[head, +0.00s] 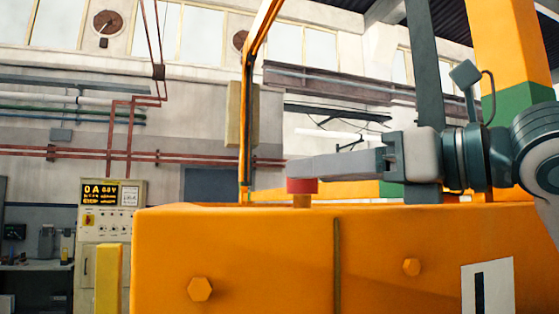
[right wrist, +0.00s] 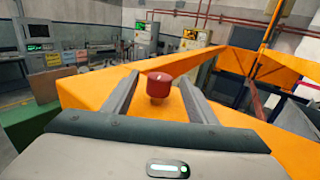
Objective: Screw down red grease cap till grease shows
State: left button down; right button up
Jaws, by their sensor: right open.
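The red grease cap (head: 302,186) sits upright on a short orange stem (head: 301,201) on top of the orange housing (head: 240,240). My right gripper (head: 290,170) reaches in from the right, and its near finger covers the upper part of the cap in the head view. In the right wrist view the red cap (right wrist: 159,86) stands between the two spread fingers of my right gripper (right wrist: 159,76). There is a visible gap on each side, so the fingers do not appear to touch it. My left gripper is not in view.
An orange post (head: 247,110) rises behind the cap. A control cabinet (head: 108,235) with a lit display stands at the left back. Hexagonal bolts (head: 200,289) stick out of the housing front. The housing top left of the cap is clear.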

jog(key=p+x, duration=0.2)
jog(key=x, duration=0.4)
jog(key=shift+w+a+r+p, duration=0.1)
jog(key=shift+w+a+p, duration=0.15)
jog(key=shift+p, duration=0.15)
jog(key=shift+w+a, duration=0.3)
jog(key=shift+a, duration=0.2)
jog(key=c, duration=1.1)
